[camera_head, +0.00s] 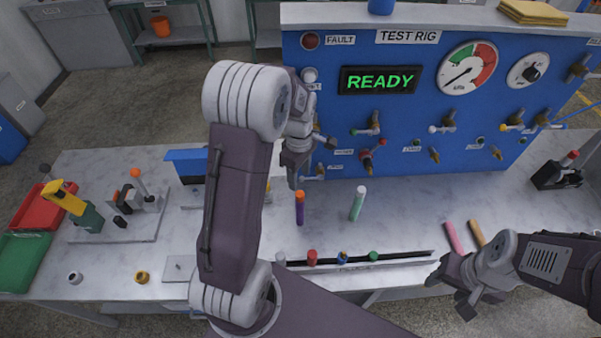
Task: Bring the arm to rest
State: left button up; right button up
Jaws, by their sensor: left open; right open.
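My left arm rises from the bottom middle and bends over at the top. Its gripper (294,172) hangs in front of the left part of the blue test rig panel (410,130), above the bench, and holds nothing that I can see. The upper arm hides part of the bench and of a blue device behind it. My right gripper (452,292) comes in from the right at the bench's front edge. It is open and empty, pointing left. It is apart from the pink (453,237) and orange (477,234) sticks behind it.
The panel carries a READY display (379,80), gauges and several small valves. An orange-purple tube (299,208) and a green-white tube (357,204) stand on the bench. Several coloured caps sit along a front rack (405,256). Red (36,212) and green (20,263) trays lie at left.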

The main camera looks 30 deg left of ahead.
pick_arm(q)
jog(key=shift+w+d+f, duration=0.1)
jog(key=shift+f, duration=0.1)
jog(key=shift+w+d+m+t+b, duration=0.3)
jog(key=shift+d+b, duration=0.3)
jog(key=shift+b, duration=0.4)
jog(key=s+d+f+m+b, duration=0.2)
jog(key=s+d+m, duration=0.1)
jog(key=s+m, duration=0.3)
jog(key=s+d+f+m+b, duration=0.2)
jog(key=s+d+f+m, duration=0.1)
jog(key=s+m, duration=0.4)
jog(key=m, duration=0.3)
jog(key=shift+s+d+f+t, duration=0.15)
jog(key=shift+s+f+t, duration=0.05)
jog(key=shift+t, duration=0.1)
jog(key=shift+s, duration=0.1)
